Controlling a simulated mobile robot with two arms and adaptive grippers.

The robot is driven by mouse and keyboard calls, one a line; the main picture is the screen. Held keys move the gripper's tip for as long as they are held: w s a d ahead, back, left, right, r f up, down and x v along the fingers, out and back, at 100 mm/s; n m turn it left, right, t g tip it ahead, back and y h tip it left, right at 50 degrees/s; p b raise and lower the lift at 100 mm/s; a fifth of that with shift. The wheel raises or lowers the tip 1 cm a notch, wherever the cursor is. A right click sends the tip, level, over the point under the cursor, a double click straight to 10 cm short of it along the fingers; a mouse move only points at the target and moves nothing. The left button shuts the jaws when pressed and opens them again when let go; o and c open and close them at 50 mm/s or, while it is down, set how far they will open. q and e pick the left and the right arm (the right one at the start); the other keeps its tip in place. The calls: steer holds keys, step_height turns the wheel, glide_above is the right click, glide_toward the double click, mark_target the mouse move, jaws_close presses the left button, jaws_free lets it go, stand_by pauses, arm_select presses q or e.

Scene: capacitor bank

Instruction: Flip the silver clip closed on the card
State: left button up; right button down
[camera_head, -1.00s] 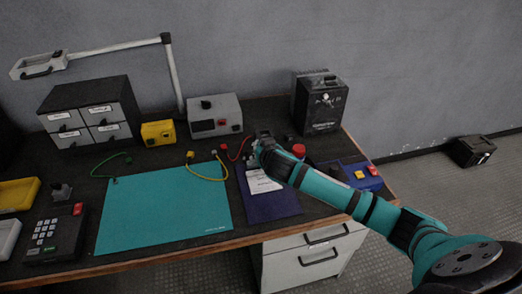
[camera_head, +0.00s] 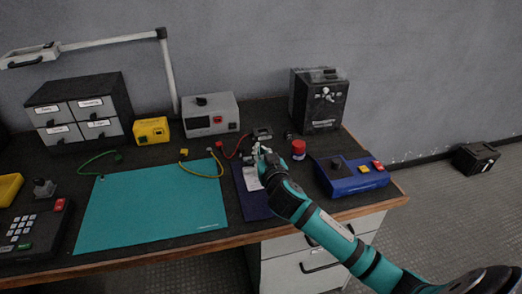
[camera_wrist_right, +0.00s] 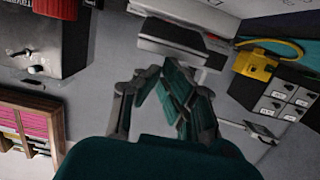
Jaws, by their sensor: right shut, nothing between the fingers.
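The card seems to be the white sheet (camera_head: 252,178) on a dark blue clipboard (camera_head: 254,206) right of the teal mat. My right gripper (camera_head: 260,150) is shut and empty, over the clipboard's upper end. I cannot make out a separate silver clip there; the gripper covers that area. A small dark piece (camera_head: 262,133) with a light top sits just behind the gripper; I cannot tell what it is. In the right wrist view my gripper's fingers (camera_wrist_right: 163,74) show, with a grey box (camera_wrist_right: 180,40) beyond them and no card visible. My left gripper is out of view.
A red-topped jar (camera_head: 299,149) and a blue control box (camera_head: 350,175) stand right of the clipboard. A grey instrument (camera_head: 210,116) and a black box (camera_head: 319,102) stand behind. The teal mat (camera_head: 152,208) is mostly clear, with a yellow cable over its edge.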

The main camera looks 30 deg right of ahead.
steer(key=shift+s+f, duration=0.2)
steer(key=shift+f, duration=0.1)
steer(key=v, duration=1.2)
steer(key=shift+a+r, duration=0.1)
